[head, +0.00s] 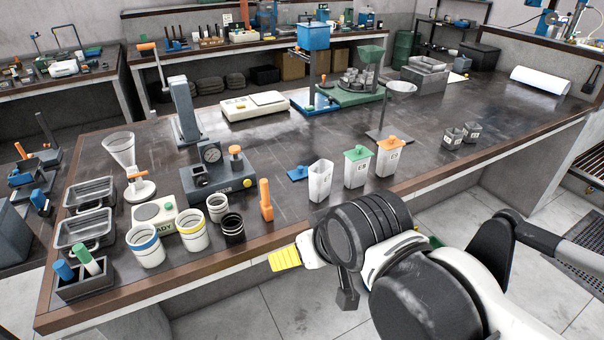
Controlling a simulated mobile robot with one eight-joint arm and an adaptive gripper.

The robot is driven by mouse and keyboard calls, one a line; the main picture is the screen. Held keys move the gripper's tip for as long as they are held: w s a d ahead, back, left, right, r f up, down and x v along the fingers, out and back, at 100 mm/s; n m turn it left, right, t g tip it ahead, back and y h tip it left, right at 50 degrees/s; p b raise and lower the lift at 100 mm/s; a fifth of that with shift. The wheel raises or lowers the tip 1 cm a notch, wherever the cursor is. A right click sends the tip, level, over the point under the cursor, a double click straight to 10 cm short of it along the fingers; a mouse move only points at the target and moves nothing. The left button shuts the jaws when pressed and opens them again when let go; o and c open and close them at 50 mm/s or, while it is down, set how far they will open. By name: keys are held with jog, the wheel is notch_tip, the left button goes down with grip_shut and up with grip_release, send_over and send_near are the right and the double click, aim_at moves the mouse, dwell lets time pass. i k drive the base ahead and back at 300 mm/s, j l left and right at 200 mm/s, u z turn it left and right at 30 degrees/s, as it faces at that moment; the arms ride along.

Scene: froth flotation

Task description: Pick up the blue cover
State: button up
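The blue cover (297,173) lies flat on the dark bench top, just left of an open white container (320,181). Two similar white containers stand to the right, one with a green cover (357,153) and one with an orange cover (390,143). My gripper (285,258), with a yellow fingertip pad, is in front of the bench's near edge, below and apart from the blue cover in the picture. My wrist hides part of it, so its opening does not show. No held object is visible.
An orange-handled tool (265,199) stands left of the blue cover, near the front edge. A press with a gauge (217,176) is farther left. A funnel stand (383,137) rises behind the containers. The bench behind the blue cover is mostly clear.

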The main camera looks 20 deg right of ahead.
aim_at(301, 172)
jog(key=i+z, duration=0.25)
jog(key=i, duration=0.25)
jog(key=i+z, duration=0.3)
jog(key=i, duration=0.2)
